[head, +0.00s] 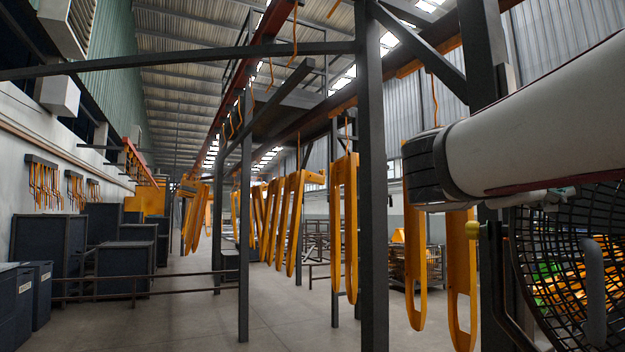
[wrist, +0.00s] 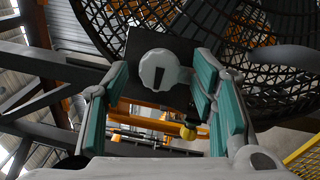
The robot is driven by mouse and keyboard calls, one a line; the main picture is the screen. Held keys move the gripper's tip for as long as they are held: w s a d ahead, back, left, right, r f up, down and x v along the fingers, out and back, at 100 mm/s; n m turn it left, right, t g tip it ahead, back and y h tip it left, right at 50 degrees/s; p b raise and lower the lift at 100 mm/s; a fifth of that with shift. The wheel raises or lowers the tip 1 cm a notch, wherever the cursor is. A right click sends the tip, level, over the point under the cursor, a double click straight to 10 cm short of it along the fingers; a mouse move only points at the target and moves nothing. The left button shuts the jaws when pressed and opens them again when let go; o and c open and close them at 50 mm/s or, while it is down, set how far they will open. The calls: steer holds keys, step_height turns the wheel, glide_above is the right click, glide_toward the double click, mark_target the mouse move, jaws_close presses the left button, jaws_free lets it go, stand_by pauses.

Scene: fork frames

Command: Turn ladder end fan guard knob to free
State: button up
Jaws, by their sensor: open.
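A pale grey round knob-like disc (wrist: 158,68) with a dark bar mark, slightly tilted, sits on a dark square plate (wrist: 188,45) in the wrist view. My gripper (wrist: 161,75) is open, with its teal-padded fingers on either side of the disc; I cannot tell whether they touch it. The black fan guard (wrist: 270,35) curves behind; it also shows in the head view (head: 545,265). The disc cannot be made out in the head view.
A dark steel post (head: 372,200) stands left of the fan. Yellow hanging frames (head: 345,225) line the middle. Dark cabinets (head: 50,250) stand at the left. The grey floor (head: 200,315) between is largely open. A yellow mesh panel (wrist: 305,160) is at lower right in the wrist view.

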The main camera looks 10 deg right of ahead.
steer(key=v, duration=1.1)
